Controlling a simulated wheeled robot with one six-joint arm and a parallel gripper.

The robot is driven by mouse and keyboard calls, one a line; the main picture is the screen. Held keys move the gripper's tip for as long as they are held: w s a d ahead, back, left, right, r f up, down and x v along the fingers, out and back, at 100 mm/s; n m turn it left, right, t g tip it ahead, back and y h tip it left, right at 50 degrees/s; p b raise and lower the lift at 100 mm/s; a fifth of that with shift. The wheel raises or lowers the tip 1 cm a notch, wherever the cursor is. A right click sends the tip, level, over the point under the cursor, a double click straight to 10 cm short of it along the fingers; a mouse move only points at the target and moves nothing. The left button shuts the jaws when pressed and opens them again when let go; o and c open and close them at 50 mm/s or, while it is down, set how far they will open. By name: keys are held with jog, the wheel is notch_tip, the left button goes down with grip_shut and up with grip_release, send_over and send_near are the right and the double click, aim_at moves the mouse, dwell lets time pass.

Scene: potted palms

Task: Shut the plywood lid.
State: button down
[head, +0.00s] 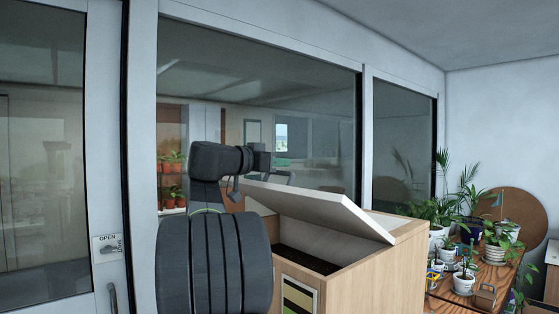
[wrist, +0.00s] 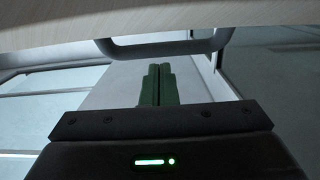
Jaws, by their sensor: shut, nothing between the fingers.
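The plywood lid (head: 320,205) of a wooden box (head: 385,275) stands partly open in the head view. Its left side is raised and its right side is low, near the box's top. The dark inside (head: 305,262) shows beneath it. My gripper (head: 288,178) is at the raised left end of the lid. In the wrist view the lid's pale wood (wrist: 150,20) spans the top, with a grey bar handle (wrist: 165,48) on it. My green fingers (wrist: 158,84) are shut together and empty, pointing toward the handle. I cannot tell whether they touch it.
Several potted plants (head: 465,275) stand on a wooden table (head: 490,285) to the right of the box. Glass panels (head: 270,110) in pale frames rise behind it. A glass door with an OPEN sign (head: 107,247) is at the left.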

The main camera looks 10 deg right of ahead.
aim_at(271, 191)
jog(key=shift+f, duration=0.15)
